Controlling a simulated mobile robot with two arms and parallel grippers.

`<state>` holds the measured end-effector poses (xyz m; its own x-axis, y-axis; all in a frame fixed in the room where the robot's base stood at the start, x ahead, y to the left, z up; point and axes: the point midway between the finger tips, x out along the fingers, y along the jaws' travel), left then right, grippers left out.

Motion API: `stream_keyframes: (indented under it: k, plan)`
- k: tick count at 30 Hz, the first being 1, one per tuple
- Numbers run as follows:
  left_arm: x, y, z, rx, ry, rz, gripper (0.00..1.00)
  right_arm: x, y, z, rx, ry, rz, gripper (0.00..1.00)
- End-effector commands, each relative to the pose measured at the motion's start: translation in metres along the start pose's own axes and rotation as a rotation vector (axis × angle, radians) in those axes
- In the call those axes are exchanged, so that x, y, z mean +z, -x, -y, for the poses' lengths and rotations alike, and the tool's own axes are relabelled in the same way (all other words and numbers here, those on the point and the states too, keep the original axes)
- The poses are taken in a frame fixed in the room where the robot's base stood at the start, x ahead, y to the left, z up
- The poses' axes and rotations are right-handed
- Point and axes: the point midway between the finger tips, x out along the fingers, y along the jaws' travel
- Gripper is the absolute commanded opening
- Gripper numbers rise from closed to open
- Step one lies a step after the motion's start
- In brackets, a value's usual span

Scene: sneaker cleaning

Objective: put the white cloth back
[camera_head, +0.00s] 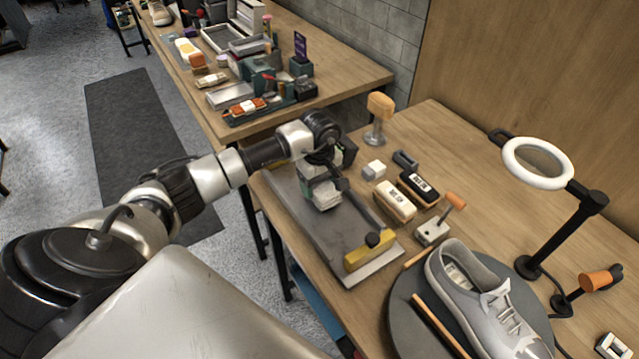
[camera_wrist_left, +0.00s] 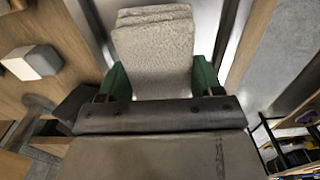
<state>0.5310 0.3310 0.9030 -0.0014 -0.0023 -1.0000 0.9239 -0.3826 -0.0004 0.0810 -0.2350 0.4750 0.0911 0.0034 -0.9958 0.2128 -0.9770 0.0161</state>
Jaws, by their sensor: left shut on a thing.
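The white cloth (camera_head: 326,198) is a folded, textured pale stack in my left gripper (camera_head: 320,184), over the grey board (camera_head: 300,216) on the workbench. In the left wrist view, the cloth (camera_wrist_left: 155,50) sits between the two green-sided fingers of the gripper (camera_wrist_left: 161,78), which is shut on it. I cannot tell whether the cloth touches the board. My right gripper is not in view.
A yellow-and-black tool (camera_head: 368,252) lies at the board's near end. Right of the board are a white block (camera_head: 374,169), two brushes (camera_head: 395,201) (camera_head: 418,187) and a grey sneaker (camera_head: 484,300) on a round stand. A ring lamp (camera_head: 538,162) stands farther right.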

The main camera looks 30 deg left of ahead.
Motion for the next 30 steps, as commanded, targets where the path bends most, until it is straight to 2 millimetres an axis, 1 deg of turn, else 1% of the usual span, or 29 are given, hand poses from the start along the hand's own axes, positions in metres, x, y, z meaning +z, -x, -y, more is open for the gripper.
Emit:
stream_keyframes:
  k: [1,3,10,13,14,18,26,29,30]
  plan:
    - [0.001,-0.006,0.0,-0.003,0.001,0.003,0.46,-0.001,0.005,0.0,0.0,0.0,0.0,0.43]
    - [0.001,-0.013,0.0,-0.001,0.001,0.002,0.46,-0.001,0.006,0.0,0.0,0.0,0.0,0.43]
    - [0.0,-0.015,-0.001,0.001,0.0,0.0,0.46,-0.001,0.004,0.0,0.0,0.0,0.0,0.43]
    - [0.0,-0.018,0.0,0.001,0.0,-0.001,0.46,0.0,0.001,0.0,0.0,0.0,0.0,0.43]
    - [0.0,-0.017,0.0,0.001,0.0,-0.001,0.68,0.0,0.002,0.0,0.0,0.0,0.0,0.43]
    - [0.0,-0.016,0.0,0.001,0.0,0.0,0.9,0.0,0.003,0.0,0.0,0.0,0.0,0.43]
    - [0.0,-0.016,0.0,0.001,0.0,0.0,0.91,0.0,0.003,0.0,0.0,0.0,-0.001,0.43]
    - [0.0,-0.012,0.0,0.001,0.0,0.0,0.91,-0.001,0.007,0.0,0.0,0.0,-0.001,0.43]
    - [-0.001,-0.009,-0.001,0.003,0.0,-0.002,0.91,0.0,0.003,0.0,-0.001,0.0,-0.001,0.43]
